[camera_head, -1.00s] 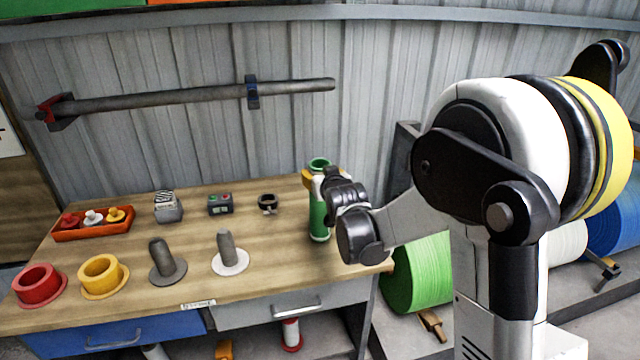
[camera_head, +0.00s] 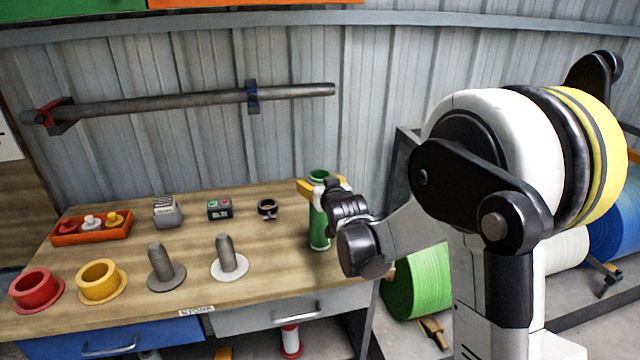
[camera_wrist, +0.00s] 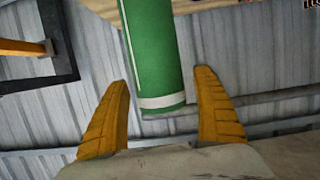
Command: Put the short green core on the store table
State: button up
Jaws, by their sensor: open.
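The short green core (camera_head: 318,230) stands upright near the right end of the wooden-topped table (camera_head: 255,275). Its lower end appears to rest on the top. My gripper (camera_head: 319,186) is at the core's upper part, with yellow fingers spread on either side of it. In the wrist view the green core (camera_wrist: 152,45), with a white band near its end, reaches between the tips of my open gripper (camera_wrist: 160,80). Gaps show between both fingers and the core there. The table's front label is too small to read surely.
A grey peg on a white base (camera_head: 227,260), a grey peg (camera_head: 162,268), a yellow flanged ring (camera_head: 100,282) and a red one (camera_head: 36,290) stand left of the core. An orange tray (camera_head: 92,228) is behind. A wall-mounted bar (camera_head: 180,100) hangs above. A green roll (camera_head: 420,283) lies right.

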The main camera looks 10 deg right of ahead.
jog(key=s+r+g+p, duration=0.3)
jog(key=s+g, duration=0.4)
jog(key=s, duration=3.2)
jog(key=shift+s+a+r+g, duration=0.15)
jog(key=shift+s+a+g, duration=0.05)
jog(key=shift+s+g, duration=0.1)
